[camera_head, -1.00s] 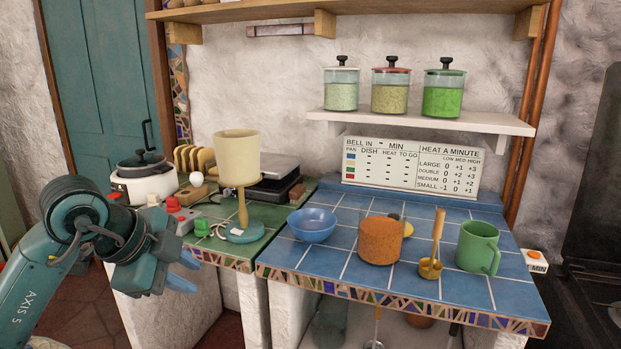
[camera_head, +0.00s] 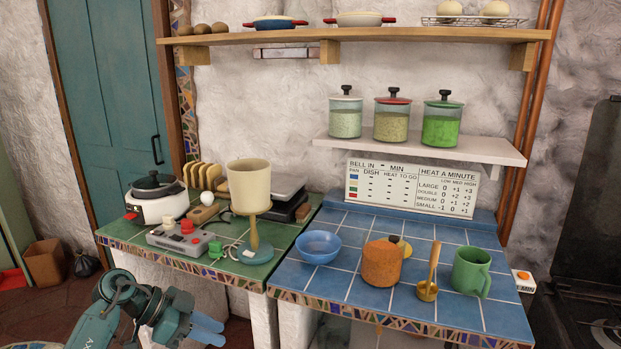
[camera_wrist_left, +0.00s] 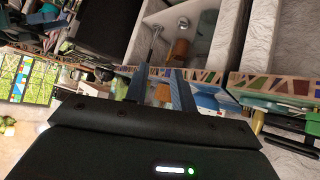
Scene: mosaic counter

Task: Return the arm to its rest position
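My left gripper (camera_head: 207,330) is low at the bottom left of the head view, in front of and below the green-tiled counter. Its two blue fingers are apart, with nothing between them. In the left wrist view the same fingers (camera_wrist_left: 158,92) also stand apart and empty, with the counter's mosaic edge beyond them. My right gripper is in neither view.
The green-tiled counter (camera_head: 140,238) holds a white cooker, a control box and a cream lamp-like stand. The blue-tiled counter (camera_head: 335,283) holds a blue bowl (camera_head: 318,247), an orange pot (camera_head: 382,264), a brass ladle and a green mug (camera_head: 471,271).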

